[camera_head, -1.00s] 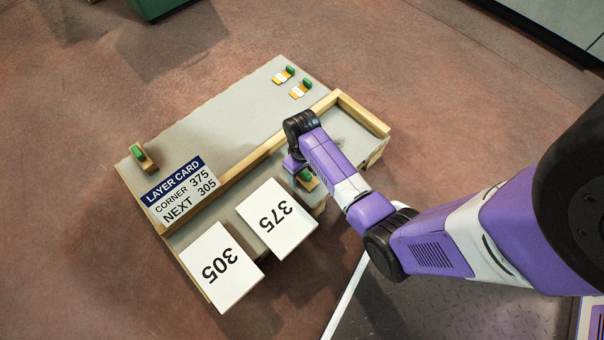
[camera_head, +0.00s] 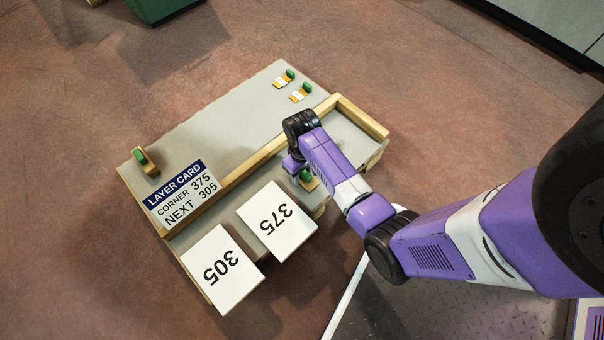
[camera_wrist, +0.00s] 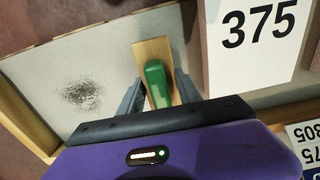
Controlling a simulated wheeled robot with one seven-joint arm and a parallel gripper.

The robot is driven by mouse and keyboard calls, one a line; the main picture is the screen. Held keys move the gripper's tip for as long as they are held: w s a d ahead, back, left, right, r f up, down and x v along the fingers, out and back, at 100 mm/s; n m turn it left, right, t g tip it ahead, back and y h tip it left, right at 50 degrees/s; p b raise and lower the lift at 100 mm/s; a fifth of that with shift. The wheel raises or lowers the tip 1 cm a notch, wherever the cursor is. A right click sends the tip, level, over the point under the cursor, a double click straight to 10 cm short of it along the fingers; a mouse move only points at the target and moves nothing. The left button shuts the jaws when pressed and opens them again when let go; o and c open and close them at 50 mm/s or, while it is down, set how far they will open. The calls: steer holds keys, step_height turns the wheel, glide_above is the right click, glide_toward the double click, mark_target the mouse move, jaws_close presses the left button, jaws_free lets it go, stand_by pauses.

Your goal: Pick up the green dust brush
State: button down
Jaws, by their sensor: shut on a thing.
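The dust brush has a green grip (camera_wrist: 156,84) on a flat wooden base. In the wrist view it stands between the two grey fingers of my gripper (camera_wrist: 160,92), which is shut on the green part. In the head view the brush (camera_head: 307,177) shows partly beside my wrist, near the front edge of the bench, right of the block marked 375. My gripper (camera_head: 298,168) is mostly hidden there by my own arm. I cannot tell whether the base touches the bench surface.
White-topped blocks marked 375 (camera_head: 277,222) and 305 (camera_head: 222,270) lie close by on the left. A wooden rail (camera_head: 245,166) crosses the bench (camera_head: 232,112). A dark speckled patch (camera_wrist: 82,94) marks the surface. A green-topped wooden piece (camera_head: 146,162) stands far left.

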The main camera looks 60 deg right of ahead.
step_height(320, 180, up, 18)
steer(key=p, duration=0.8)
steer(key=shift+p, duration=0.3)
